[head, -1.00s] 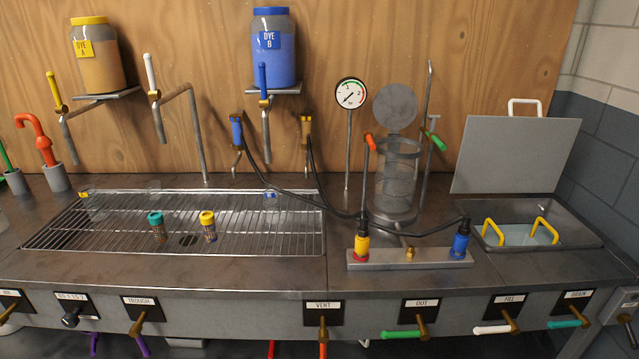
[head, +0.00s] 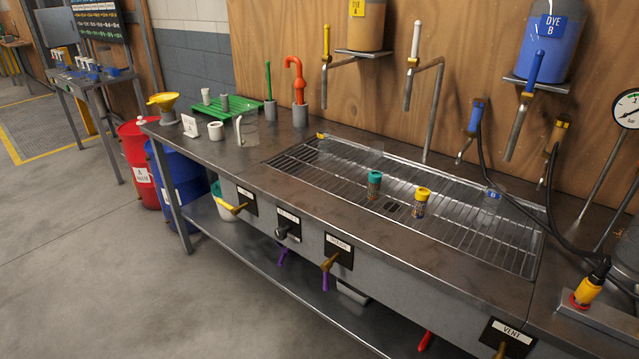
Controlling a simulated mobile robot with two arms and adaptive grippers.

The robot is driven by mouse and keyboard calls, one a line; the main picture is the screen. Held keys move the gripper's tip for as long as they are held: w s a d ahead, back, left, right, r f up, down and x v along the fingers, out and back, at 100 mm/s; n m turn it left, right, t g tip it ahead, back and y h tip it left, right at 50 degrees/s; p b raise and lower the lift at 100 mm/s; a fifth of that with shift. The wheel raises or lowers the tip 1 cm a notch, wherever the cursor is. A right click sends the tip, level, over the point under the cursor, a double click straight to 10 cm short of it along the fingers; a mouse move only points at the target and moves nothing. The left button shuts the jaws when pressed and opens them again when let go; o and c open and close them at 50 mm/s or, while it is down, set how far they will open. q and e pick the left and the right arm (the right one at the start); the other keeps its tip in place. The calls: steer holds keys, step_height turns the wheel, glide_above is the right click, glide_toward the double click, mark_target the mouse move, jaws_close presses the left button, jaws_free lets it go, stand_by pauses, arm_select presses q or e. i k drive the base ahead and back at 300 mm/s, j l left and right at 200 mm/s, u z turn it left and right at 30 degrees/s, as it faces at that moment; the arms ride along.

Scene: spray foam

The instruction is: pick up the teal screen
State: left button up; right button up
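The teal screen (head: 374,185) is a small cylinder with a teal top and a mesh-like lower body. It stands upright on the wire rack of the sink trough (head: 460,228), left of a similar yellow-topped piece (head: 421,202). The two stand apart with a small dark drain between them. Neither of my grippers shows in the head view, so nothing is seen touching the teal screen.
A steel bench carries the trough. Dye jars, taps and black hoses are above and right of it. Left are a green rack (head: 222,108), a white cup (head: 216,131) and a yellow funnel (head: 163,103). A red drum (head: 142,165) and blue drum stand by the bench. The floor at left is clear.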

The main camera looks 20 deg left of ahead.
mark_target(374, 177)
steer(key=u, duration=0.35)
steer(key=i+j+z, duration=0.1)
steer(key=z, duration=0.35)
steer(key=i+j+z, duration=0.15)
steer(key=j, duration=0.25)
steer(key=i+j+z, duration=0.2)
steer(key=j, duration=0.2)
steer(key=j+z, duration=0.15)
steer(key=j, duration=0.25)
steer(key=i+j+z, duration=0.15)
steer(key=j, duration=0.3)
